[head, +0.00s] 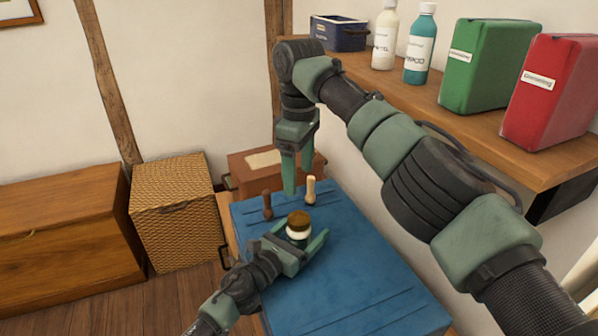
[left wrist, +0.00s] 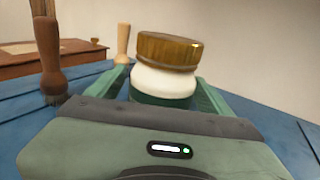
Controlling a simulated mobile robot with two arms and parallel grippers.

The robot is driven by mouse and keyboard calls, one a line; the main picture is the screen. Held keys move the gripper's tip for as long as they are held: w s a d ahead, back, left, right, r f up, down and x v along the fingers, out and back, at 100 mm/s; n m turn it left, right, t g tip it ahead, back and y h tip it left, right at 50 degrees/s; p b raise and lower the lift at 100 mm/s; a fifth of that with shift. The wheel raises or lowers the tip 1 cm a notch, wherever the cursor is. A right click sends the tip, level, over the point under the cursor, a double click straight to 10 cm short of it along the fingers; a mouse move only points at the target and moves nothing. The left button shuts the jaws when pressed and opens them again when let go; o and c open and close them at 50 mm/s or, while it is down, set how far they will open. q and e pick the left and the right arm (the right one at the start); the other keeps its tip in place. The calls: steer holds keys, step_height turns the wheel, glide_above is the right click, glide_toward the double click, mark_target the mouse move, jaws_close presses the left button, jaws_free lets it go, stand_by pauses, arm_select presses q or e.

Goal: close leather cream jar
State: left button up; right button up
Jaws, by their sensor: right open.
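The leather cream jar (head: 299,233) stands on the blue surface, with a white upper part and a dark green lower part. Its brown-gold lid (head: 298,218) rests on top; I cannot tell whether it is fastened. In the left wrist view the jar (left wrist: 165,84) and lid (left wrist: 168,50) stand between the fingers. My left gripper (head: 305,240) has one finger on each side of the jar; whether they press on it is unclear. My right gripper (head: 298,171) is open and empty, pointing down above and behind the jar, apart from the lid.
A dark-handled brush (left wrist: 49,60) and a light wooden-handled tool (head: 310,190) stand behind the jar on the blue surface (head: 350,290). A brown box (head: 255,176) lies beyond. The shelf (head: 440,110) at right holds bottles, a blue bin and green and red cases. The blue surface's front is clear.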

mark_target(291, 242)
arm_select(q)
steer(key=shift+v, duration=3.95)
steer(key=shift+p, duration=0.3)
